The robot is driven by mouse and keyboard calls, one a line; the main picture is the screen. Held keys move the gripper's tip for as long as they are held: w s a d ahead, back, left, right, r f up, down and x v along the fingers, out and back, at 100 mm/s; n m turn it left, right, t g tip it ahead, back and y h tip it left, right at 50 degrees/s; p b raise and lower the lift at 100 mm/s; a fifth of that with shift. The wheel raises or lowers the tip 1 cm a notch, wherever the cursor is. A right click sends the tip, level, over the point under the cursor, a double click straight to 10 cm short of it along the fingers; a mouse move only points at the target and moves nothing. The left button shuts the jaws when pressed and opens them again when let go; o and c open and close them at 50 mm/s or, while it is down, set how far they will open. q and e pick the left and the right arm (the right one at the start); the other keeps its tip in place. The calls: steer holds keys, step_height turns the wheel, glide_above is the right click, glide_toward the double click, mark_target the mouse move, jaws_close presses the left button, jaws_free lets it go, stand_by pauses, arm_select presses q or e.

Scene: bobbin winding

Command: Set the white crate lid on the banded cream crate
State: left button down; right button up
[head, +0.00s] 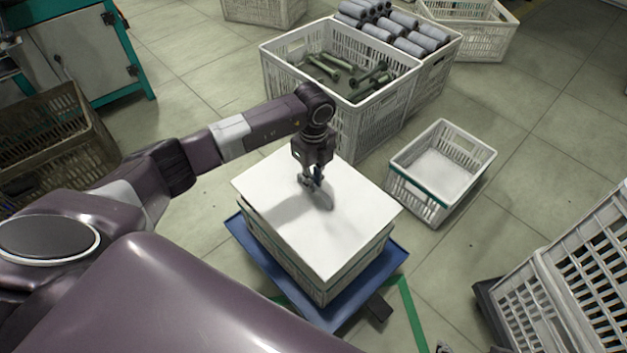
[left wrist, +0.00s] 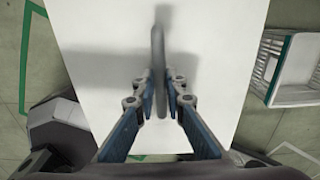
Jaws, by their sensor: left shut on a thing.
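The white crate lid (head: 290,235) is a flat pale panel over a cream crate (head: 305,284) with greenish bands on its sides. The lid covers the crate's top; I cannot tell whether it rests on the rim or hangs just above it. My left gripper (head: 311,184) points down at the lid's middle. In the left wrist view, its fingers (left wrist: 162,100) are shut on the lid's upright grey handle (left wrist: 158,55), and the white lid fills the middle. The crate's inside is hidden. My right gripper is not in view.
The covered crate stands on a blue base (head: 340,318). A small open white crate with a green band (head: 437,172) stands right of it. Behind are a crate of green parts (head: 337,108) and one of grey rolls. More crates are at right. Floor between is clear.

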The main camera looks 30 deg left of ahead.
arm_select(q)
step_height(320, 180, down, 3)
steer(key=shift+r+b, duration=0.2)
steer(key=shift+b, duration=0.8)
steer(key=shift+r, duration=0.1)
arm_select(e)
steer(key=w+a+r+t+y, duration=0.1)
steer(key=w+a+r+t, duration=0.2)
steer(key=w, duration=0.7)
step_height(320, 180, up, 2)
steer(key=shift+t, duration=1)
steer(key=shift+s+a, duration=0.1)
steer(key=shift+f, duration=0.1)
arm_select(q)
steer(key=shift+a+p, duration=0.1)
steer(key=shift+p, duration=0.2)
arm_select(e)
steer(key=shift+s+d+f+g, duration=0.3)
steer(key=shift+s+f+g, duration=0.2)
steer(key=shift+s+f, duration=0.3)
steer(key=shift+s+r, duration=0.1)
